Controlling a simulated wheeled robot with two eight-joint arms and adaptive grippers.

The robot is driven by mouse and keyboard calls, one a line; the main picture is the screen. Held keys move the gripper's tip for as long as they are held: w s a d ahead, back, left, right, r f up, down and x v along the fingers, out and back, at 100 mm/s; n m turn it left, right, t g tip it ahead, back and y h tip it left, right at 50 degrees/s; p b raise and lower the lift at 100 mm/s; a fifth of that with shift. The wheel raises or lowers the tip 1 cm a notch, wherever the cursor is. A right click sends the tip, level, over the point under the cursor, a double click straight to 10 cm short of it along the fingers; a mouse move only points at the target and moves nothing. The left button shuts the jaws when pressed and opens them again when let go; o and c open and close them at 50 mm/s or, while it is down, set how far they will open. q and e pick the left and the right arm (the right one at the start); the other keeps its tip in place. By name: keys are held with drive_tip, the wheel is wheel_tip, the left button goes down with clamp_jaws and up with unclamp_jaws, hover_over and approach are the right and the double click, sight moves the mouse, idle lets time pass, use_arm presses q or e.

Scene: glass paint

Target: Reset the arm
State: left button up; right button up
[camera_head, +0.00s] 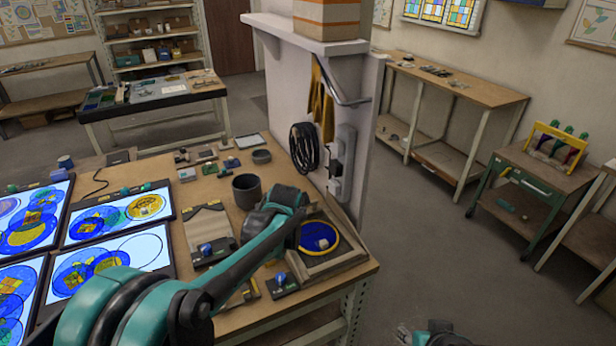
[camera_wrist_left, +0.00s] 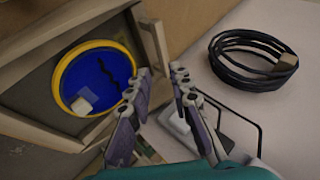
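A blue glass disc (camera_head: 318,236) with a yellow rim lies in a square wooden frame (camera_head: 334,262) at the bench's right end. A small whitish block sits on the disc. In the wrist view the disc (camera_wrist_left: 93,80) and frame (camera_wrist_left: 40,128) are at the left, with a dark wavy line on the blue. My left arm reaches over the bench in the head view, its wrist beside the frame; its fingers are hidden there. In the wrist view my left gripper (camera_wrist_left: 163,85) has its fingers apart with nothing held. Part of my right gripper (camera_head: 418,336) shows at the bottom edge, cut off.
Lit panels (camera_head: 118,212) with coloured glass cover the bench's left side. A dark cup (camera_head: 245,192) and small blocks stand near my arm. A white partition rises behind the frame, with a coiled black cable (camera_head: 303,148). Open floor lies to the right.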

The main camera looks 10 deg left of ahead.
use_arm(q)
drive_tip(key=shift+s, duration=0.15)
drive_tip(key=s+a+r+n+g, duration=0.1)
drive_tip(key=s+a+r+n, duration=0.15)
drive_tip(key=s, duration=0.55)
drive_tip(key=s+a+r+n, duration=0.1)
drive_tip(key=s+n, duration=0.2)
drive_tip(key=s, duration=0.5)
drive_tip(key=s+f+n, duration=0.2)
drive_tip(key=s+n, duration=0.1)
drive_tip(key=s, duration=0.6)
drive_tip(key=s+a+f+n+g, duration=0.1)
drive_tip(key=s+f+n, duration=0.2)
drive_tip(key=s, duration=0.6)
drive_tip(key=shift+a+n, duration=0.2)
drive_tip(key=shift+n, duration=0.45)
drive_tip(key=shift+s, duration=0.1)
